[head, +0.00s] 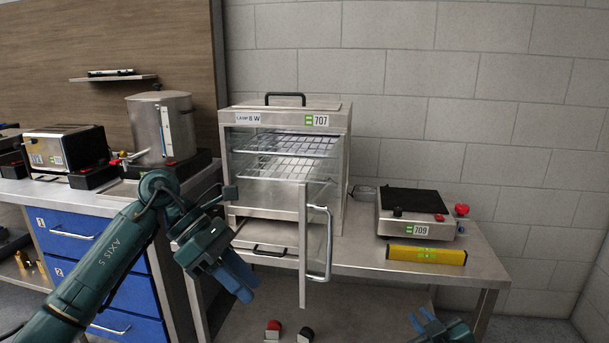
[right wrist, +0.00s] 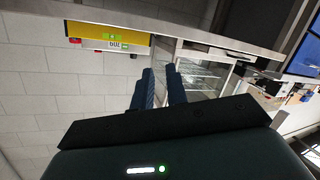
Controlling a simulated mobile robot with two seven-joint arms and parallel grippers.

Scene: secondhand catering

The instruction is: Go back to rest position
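My left gripper (head: 243,283) hangs in front of the lower left of the display cabinet (head: 285,118), fingers pointing down and right. Its two blue fingers lie close together in the head view, and any gap is unclear. I see nothing held in it. My right gripper (head: 422,320) shows only at the bottom edge of the head view, low in front of the bench. In the right wrist view its two blue fingers (right wrist: 160,88) stand apart with an empty gap between them.
The cabinet's door (head: 304,245) stands swung out toward me, its handle (head: 321,245) facing right. A hot plate (head: 407,212) and a yellow level (head: 427,255) sit on the steel bench (head: 475,255). Blue drawers (head: 75,235), a pot (head: 150,130) and a toaster (head: 65,148) are left.

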